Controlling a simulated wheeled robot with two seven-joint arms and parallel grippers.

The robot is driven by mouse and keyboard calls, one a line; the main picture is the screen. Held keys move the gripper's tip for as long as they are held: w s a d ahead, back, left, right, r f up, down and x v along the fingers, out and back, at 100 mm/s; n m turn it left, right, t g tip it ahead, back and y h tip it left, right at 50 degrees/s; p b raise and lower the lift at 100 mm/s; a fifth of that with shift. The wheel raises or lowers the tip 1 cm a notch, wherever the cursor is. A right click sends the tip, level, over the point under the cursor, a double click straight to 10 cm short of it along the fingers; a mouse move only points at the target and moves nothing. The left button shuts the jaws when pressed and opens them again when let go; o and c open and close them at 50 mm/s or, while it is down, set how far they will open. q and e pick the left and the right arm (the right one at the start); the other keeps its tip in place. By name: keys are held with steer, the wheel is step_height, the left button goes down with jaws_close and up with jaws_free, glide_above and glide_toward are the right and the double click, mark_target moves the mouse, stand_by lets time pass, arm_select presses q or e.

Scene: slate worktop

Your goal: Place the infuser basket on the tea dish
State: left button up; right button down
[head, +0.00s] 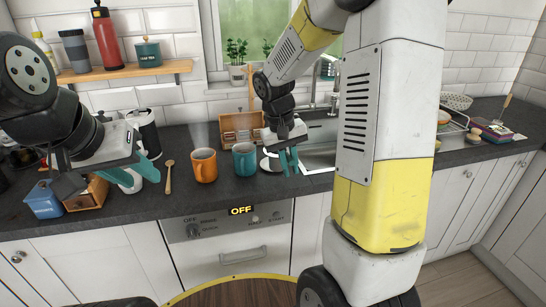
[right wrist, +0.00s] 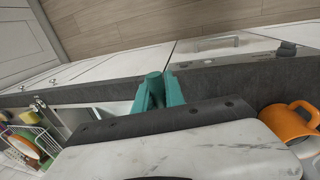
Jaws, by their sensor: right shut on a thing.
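My right gripper (head: 288,160) is just right of the teal mug (head: 244,159), low over the worktop. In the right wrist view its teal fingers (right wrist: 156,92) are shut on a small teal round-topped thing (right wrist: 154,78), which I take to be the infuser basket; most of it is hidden. A pale round dish (head: 268,165), apparently the tea dish, lies beside the teal mug, partly hidden behind the gripper. My left gripper (head: 142,166) is at the left, its teal fingers apart, above a white item (head: 131,182), with nothing visibly held.
An orange mug (head: 203,165) and a wooden spoon (head: 168,178) lie left of the teal mug. A blue canister (head: 43,200) and a wooden box (head: 88,195) stand at far left. A wooden rack (head: 238,126) and the sink (head: 318,158) are near the right gripper.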

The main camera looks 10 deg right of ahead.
mark_target(275, 166)
steer(key=w, duration=0.8)
steer(key=shift+d+f, duration=0.25)
steer(key=shift+f, duration=1.9)
steer(key=c, duration=1.4)
jaws_free()
steer(key=shift+f, duration=0.1)
